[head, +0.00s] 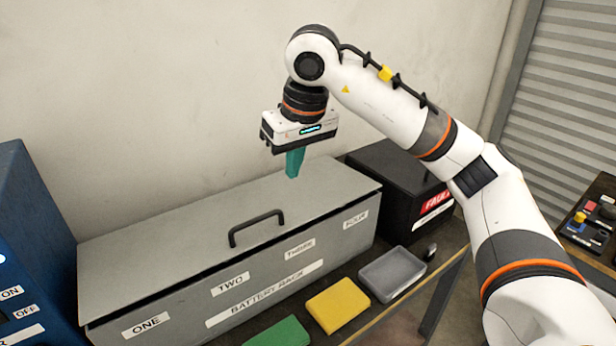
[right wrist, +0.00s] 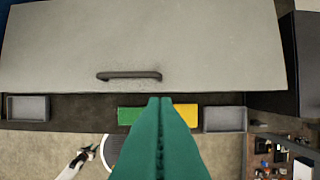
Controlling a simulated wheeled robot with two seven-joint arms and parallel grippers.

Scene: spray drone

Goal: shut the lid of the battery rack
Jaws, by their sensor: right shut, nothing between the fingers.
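The grey battery rack (head: 265,293) stands against the wall, its front labelled ONE to FOUR. Its lid (head: 165,232), with a black handle (head: 257,227), lies down over the box. A thin dark gap runs along the lid's front edge. The lid (right wrist: 150,40) and handle (right wrist: 129,76) also show in the right wrist view. My right gripper (head: 293,172), with teal fingers, is shut and empty above the lid's back right part. Its fingers (right wrist: 160,100) point down. A small white and dark shape low in the right wrist view may be my left arm; its jaws are unclear.
Green (head: 280,333) and yellow (head: 338,305) pads and a grey tray (head: 393,273) lie in front of the rack. A black box with a red FAULT label (head: 437,200) stands to its right, a blue cabinet (head: 35,215) to its left. Space above the lid is otherwise clear.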

